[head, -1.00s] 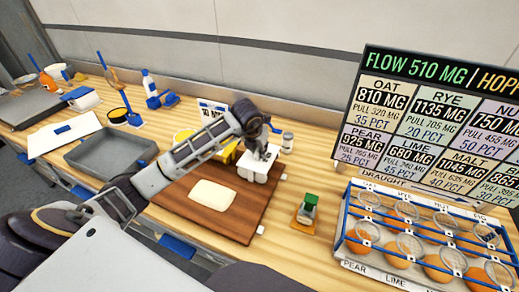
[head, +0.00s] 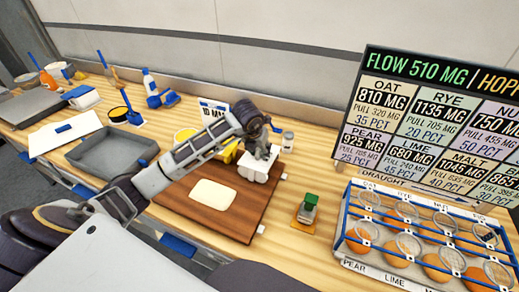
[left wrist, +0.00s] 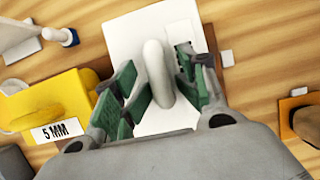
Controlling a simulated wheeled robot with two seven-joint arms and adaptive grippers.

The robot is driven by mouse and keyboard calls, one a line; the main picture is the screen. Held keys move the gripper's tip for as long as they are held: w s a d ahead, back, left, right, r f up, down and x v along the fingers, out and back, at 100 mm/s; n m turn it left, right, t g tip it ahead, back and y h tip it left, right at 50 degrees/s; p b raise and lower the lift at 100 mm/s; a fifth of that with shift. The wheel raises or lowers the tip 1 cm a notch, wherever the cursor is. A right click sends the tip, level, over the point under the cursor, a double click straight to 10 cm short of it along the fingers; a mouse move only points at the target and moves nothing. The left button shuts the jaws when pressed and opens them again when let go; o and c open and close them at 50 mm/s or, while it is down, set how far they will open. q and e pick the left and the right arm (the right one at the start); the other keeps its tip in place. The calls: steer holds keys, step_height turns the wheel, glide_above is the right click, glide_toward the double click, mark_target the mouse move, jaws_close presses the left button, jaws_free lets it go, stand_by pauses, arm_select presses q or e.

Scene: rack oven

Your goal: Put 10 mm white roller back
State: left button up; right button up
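In the left wrist view a white, rounded, elongated piece (left wrist: 157,72), seemingly the white roller, lies over a flat white base (left wrist: 129,38). My left gripper (left wrist: 160,98) has its green-padded fingers on either side of this piece, with a visible gap on the right side. In the head view my left gripper (head: 263,152) is just above a white block-like thing (head: 258,170) at the far right corner of the brown board (head: 240,222). A "10 M…" label (head: 213,106) stands behind, partly hidden by my arm. My right gripper is out of view.
A yellow holder marked 5 MM (left wrist: 45,100) stands left of the gripper. Pale dough (head: 212,194) lies on the board. A grey tray (head: 112,152) is at left. A small green-topped item (head: 308,205) and a blue rack (head: 425,240) are at right. A jar (head: 287,141) stands behind.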

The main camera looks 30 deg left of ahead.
arm_select(q)
steer(key=shift+r, duration=0.45)
steer(key=b+v, duration=0.1)
steer(key=v, duration=1.1)
steer(key=shift+w, duration=0.1)
